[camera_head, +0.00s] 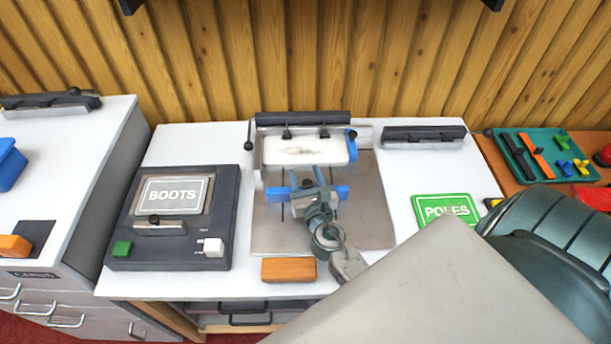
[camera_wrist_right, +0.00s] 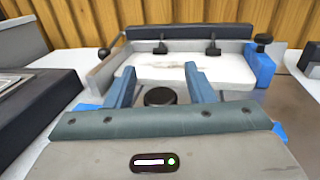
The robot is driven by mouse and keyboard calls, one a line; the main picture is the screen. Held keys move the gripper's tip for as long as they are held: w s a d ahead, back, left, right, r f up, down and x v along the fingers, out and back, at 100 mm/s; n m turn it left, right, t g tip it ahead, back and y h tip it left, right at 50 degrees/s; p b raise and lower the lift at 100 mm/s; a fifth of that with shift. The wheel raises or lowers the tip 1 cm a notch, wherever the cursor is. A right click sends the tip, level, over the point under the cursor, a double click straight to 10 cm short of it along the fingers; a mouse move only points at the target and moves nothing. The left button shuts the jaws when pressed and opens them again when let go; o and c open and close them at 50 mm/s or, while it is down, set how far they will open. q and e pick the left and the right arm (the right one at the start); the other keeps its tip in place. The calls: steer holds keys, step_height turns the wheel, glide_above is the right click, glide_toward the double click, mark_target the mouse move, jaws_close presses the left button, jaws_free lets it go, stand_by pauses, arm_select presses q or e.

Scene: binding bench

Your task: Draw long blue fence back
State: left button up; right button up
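The long blue fence (camera_head: 342,192) lies crosswise on the grey bed of the binding machine, its middle hidden by my right gripper (camera_head: 314,182). In the right wrist view, small blue parts of the fence (camera_wrist_right: 86,107) show beside the gripper body. The right gripper (camera_wrist_right: 160,82) is open. A round black knob (camera_wrist_right: 160,96) shows between its two blue-grey fingers, with a gap on each side. Whether the fingers reach down around the knob is hard to tell. My left gripper is not in view.
Behind the fence lies a white paper stack (camera_head: 296,150) under a dark clamp bar (camera_head: 302,118). An orange-brown block (camera_head: 289,270) lies at the bed's front. A BOOTS device (camera_head: 147,245) stands left; a green POLES sign (camera_head: 445,209) lies right.

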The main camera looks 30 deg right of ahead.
steer(key=b+v, duration=0.3)
steer(key=v, duration=0.6)
steer(key=shift+s+a+f+b, duration=0.15)
steer(key=shift+s+b, duration=0.15)
steer(key=shift+s, duration=0.1)
steer(key=shift+s+a, duration=0.15)
steer(key=shift+s, duration=0.35)
steer(key=shift+w, duration=0.15)
